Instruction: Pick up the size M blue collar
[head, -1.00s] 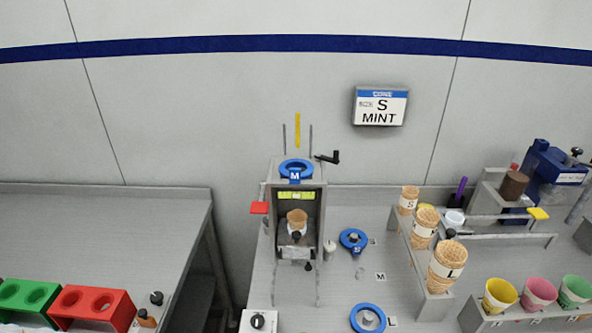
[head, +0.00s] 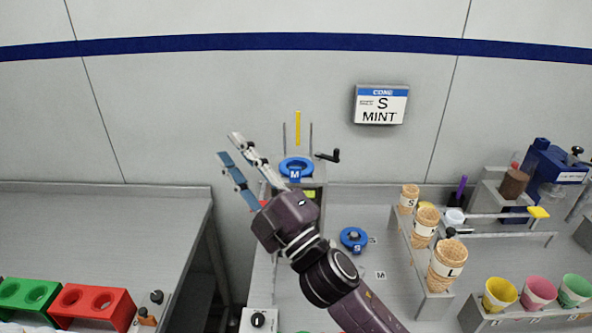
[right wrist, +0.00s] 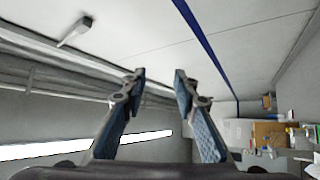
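The size M blue collar (head: 296,169) is a blue ring marked "M". It sits on top of the grey stand in the middle of the head view. My right gripper (head: 229,146) is raised to the left of the collar in the head view, apart from it. Its two fingers are spread with nothing between them, as the right wrist view (right wrist: 160,75) also shows. My right arm hides most of the stand's front and the small cone inside it. My left gripper is in neither view.
A rack of wafer cones (head: 425,228) and coloured cups (head: 538,292) stand to the right. Red (head: 92,305) and green (head: 28,299) holders are at lower left. A wall sign (head: 381,105) reads "S MINT".

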